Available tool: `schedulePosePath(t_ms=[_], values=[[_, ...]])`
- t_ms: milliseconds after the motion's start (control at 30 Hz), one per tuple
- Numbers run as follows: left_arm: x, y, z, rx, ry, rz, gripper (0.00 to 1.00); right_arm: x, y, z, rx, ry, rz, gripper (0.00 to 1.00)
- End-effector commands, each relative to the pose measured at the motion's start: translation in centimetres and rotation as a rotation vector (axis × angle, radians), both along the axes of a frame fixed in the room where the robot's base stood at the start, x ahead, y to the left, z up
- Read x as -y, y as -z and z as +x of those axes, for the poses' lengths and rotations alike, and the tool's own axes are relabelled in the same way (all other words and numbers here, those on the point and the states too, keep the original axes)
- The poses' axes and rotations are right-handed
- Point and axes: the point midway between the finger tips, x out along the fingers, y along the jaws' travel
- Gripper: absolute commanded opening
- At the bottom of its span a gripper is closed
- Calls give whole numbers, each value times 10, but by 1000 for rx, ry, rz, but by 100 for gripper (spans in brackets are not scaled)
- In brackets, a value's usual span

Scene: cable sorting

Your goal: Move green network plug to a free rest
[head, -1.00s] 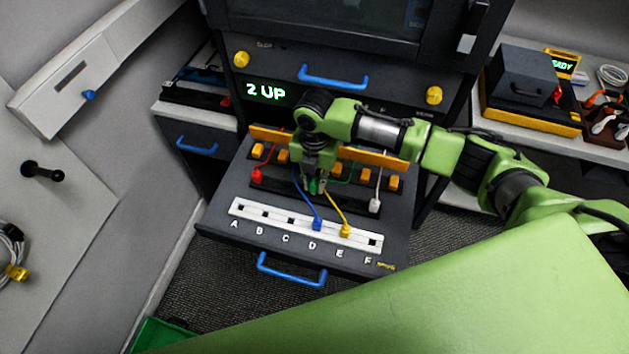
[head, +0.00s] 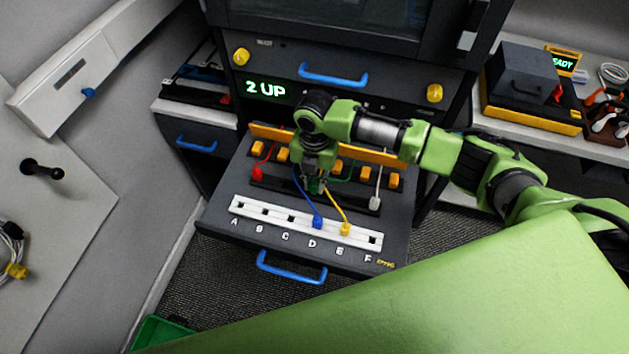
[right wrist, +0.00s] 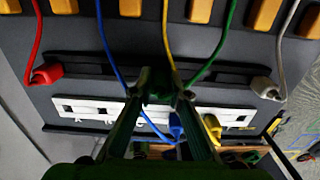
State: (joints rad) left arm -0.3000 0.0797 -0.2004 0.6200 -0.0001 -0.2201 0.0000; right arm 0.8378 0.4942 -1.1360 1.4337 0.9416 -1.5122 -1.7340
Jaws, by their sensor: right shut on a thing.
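My right gripper (head: 314,188) is shut on the green plug (head: 315,184), just above the black rest rail (head: 282,189) in the pulled-out drawer. The fingers hide most of the plug. In the right wrist view the gripper (right wrist: 162,88) is over the middle of the rail, and the green cable (right wrist: 213,56) runs to its fingertips. I cannot tell whether the plug touches the rail. The red plug (head: 257,174) is at the rail's left end and the white plug (head: 375,203) at its right end. My left gripper is not in view.
The white socket strip (head: 272,216), lettered A to F, lies in front of the rail. The blue plug (head: 318,222) is at D and the yellow plug (head: 345,229) at E. Orange blocks (head: 392,180) stand behind. A blue handle (head: 291,270) is on the drawer front.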

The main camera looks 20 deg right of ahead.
Motion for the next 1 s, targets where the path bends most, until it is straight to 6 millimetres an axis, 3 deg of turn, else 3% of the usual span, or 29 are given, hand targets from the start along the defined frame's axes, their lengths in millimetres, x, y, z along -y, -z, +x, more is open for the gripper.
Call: schedulePosePath(t_ms=[933, 967, 1000], values=[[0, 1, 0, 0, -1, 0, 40, 0, 8, 0, 0, 0, 0, 0], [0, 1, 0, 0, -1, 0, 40, 0, 8, 0, 0, 0, 0, 24], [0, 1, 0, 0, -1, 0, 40, 0, 8, 0, 0, 0, 0, 34]])
